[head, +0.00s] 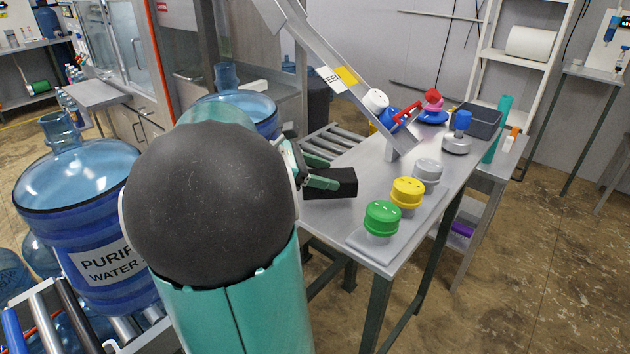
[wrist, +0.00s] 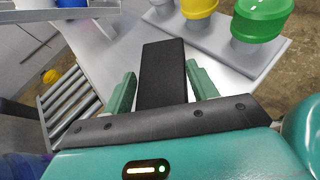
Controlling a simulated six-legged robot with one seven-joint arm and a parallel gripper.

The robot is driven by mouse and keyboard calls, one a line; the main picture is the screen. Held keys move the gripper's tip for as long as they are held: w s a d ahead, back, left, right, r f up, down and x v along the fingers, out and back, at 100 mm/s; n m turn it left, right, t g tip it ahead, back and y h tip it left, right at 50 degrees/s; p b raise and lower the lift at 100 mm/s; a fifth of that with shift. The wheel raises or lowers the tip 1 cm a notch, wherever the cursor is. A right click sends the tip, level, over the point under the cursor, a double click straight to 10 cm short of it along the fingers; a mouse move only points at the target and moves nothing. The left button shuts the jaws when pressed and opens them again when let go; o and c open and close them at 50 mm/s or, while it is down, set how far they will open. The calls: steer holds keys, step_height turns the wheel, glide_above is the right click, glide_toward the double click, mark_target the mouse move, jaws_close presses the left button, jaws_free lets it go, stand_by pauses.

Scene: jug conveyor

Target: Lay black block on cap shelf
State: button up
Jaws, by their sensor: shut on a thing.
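My gripper (head: 322,181) is shut on the black block (head: 338,186) near the left edge of the grey metal table. In the wrist view, the block (wrist: 162,72) lies lengthwise between the two green fingers and points away from my palm. I cannot tell whether its underside touches the table. A raised grey strip (wrist: 213,47), which may be the cap shelf, bears a green cap (head: 382,217), a yellow cap (head: 407,191) and a grey cap (head: 428,170) in a row. This row is to the right of the block in the head view.
A slanted metal chute (head: 348,92) comes down onto the table behind the block. Loose coloured caps (head: 390,117), a dark grey bin (head: 476,121) and a blue-handled metal tool (head: 460,137) stand farther back. Roller conveyor (head: 318,147) and large blue jugs (head: 85,225) are left.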

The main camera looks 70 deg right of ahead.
steer(key=shift+w+f, duration=0.1)
steer(key=shift+f, duration=0.75)
steer(key=shift+a+f, duration=0.1)
steer(key=shift+f, duration=0.3)
steer(key=shift+f, duration=0.15)
steer(key=o, duration=1.5)
steer(key=shift+o, duration=0.2)
